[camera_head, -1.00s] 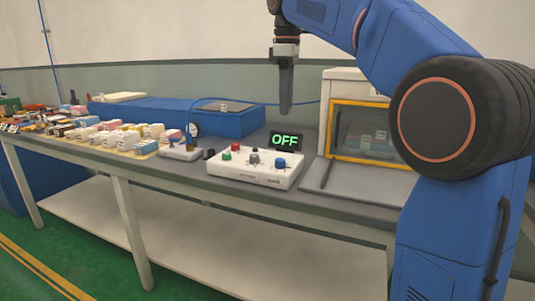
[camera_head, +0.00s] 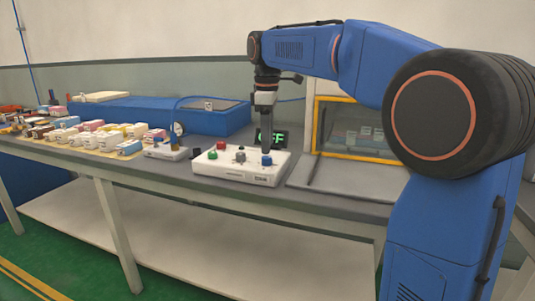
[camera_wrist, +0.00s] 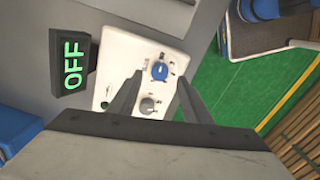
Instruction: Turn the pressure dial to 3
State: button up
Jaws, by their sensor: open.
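The white control box (camera_head: 235,170) stands on the bench with a blue dial (camera_head: 267,160), a grey knob (camera_head: 240,157), a red button (camera_head: 222,145) and a green button (camera_head: 212,154). I cannot read which one is the pressure dial. My gripper (camera_head: 266,150) points down over the blue dial. In the wrist view my open gripper (camera_wrist: 161,78) has its fingers apart on either side of the blue dial (camera_wrist: 159,71); I see no contact. The grey knob (camera_wrist: 148,105) lies nearer the palm. The display (camera_wrist: 72,62) reads OFF; my gripper partly hides it in the head view.
A small grey device (camera_head: 167,152) and rows of small boxes (camera_head: 100,137) lie left on the bench. A long blue case (camera_head: 160,115) is behind. A yellow-framed cabinet (camera_head: 355,150) stands to the right.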

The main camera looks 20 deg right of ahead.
aim_at(268, 157)
jog(key=shift+f, duration=2.3)
jog(key=c, duration=1)
